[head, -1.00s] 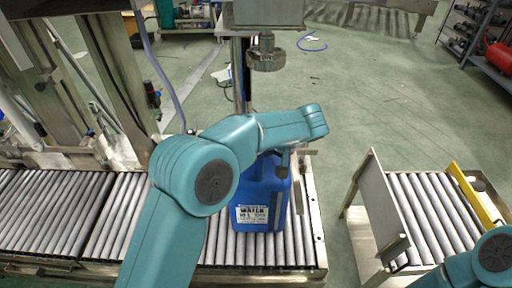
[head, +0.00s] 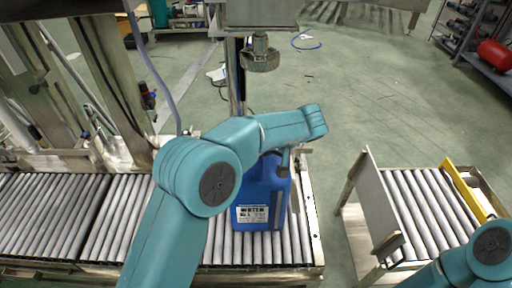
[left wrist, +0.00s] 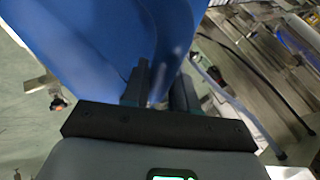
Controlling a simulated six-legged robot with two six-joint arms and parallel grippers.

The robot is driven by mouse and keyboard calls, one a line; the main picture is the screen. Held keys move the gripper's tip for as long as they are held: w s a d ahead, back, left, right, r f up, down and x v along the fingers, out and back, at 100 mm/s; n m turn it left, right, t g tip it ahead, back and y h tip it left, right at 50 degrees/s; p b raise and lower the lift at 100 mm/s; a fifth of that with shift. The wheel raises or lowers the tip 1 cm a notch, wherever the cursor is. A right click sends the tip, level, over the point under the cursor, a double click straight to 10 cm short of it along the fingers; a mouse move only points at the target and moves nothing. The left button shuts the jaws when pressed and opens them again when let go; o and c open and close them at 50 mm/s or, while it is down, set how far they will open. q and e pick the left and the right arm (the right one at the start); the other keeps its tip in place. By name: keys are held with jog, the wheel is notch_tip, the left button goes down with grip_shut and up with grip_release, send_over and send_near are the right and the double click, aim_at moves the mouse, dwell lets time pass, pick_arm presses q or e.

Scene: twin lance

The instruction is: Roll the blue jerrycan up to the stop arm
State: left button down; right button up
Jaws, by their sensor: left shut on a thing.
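The blue jerrycan (head: 262,195) with a white label stands upright on the grey roller conveyor (head: 130,215), near its right end. My left arm reaches across it in the head view and hides part of its top. My left gripper (left wrist: 158,85) shows in the left wrist view, shut on the blue jerrycan (left wrist: 95,45), which fills the upper left there. In the head view the left fingers are mostly hidden at the can's top. The stop arm cannot be made out for certain. Of my right arm only a link shows at the lower right; its gripper is out of view.
A metal fixture with a round knob (head: 260,56) hangs above and behind the can. A second short roller conveyor (head: 430,205) with an upright plate and yellow rail stands to the right, across a floor gap. A steel frame stands at the left.

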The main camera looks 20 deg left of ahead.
pick_arm(q)
jog(key=shift+d+f, duration=0.4)
jog(key=shift+d, duration=0.15)
jog(key=shift+c, duration=2.4)
grip_release()
jog(key=shift+o, duration=0.7)
jog(key=p+v, duration=0.1)
jog(key=v, duration=0.4)
jog(key=p+v, duration=0.2)
jog(key=v, duration=0.4)
jog(key=p+v, duration=0.2)
jog(key=v, duration=0.4)
jog(key=shift+w+a+r, duration=0.1)
jog(key=shift+a+r, duration=0.15)
jog(key=shift+a, duration=0.15)
